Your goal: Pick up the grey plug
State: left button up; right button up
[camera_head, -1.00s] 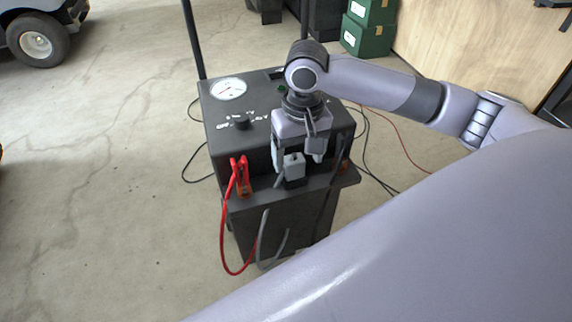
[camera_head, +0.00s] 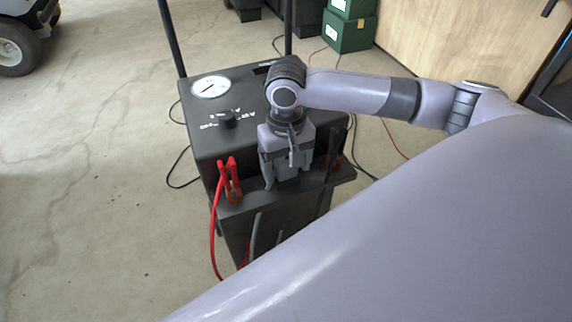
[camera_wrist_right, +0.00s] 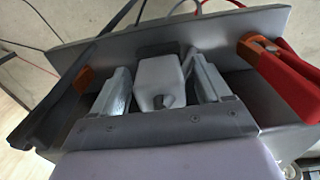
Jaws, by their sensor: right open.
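The grey plug (camera_wrist_right: 158,82) stands in a dark holder on the front shelf of the black charger (camera_head: 215,145). In the wrist view it sits between the two fingers of my right gripper (camera_wrist_right: 160,88). The fingers are open, one on each side, with a narrow gap visible beside the plug. In the head view my right gripper (camera_head: 284,176) points down over the holder and hides most of the plug. My left gripper is not in view.
A red clamp (camera_head: 230,180) stands on the shelf left of my gripper; its red cable hangs down. A black clamp with orange jaws (camera_wrist_right: 84,80) is on the other side. Green boxes (camera_head: 348,32) stand behind.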

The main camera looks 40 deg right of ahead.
jog(key=c, duration=1.4)
notch_tip(320, 180, up, 6)
jog(key=shift+w+f+p, duration=0.1)
jog(key=shift+f+p, duration=0.05)
jog(key=shift+p, duration=0.95)
pick_arm(q)
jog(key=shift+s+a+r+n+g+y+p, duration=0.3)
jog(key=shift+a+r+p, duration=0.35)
jog(key=shift+p, duration=0.45)
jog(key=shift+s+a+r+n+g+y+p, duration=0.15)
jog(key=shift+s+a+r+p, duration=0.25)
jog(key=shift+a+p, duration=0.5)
pick_arm(e)
notch_tip(320, 180, up, 14)
jog(key=shift+r, duration=0.2)
pick_arm(q)
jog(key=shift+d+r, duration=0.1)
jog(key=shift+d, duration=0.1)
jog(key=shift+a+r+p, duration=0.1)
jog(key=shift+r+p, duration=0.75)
jog(key=shift+p, duration=0.25)
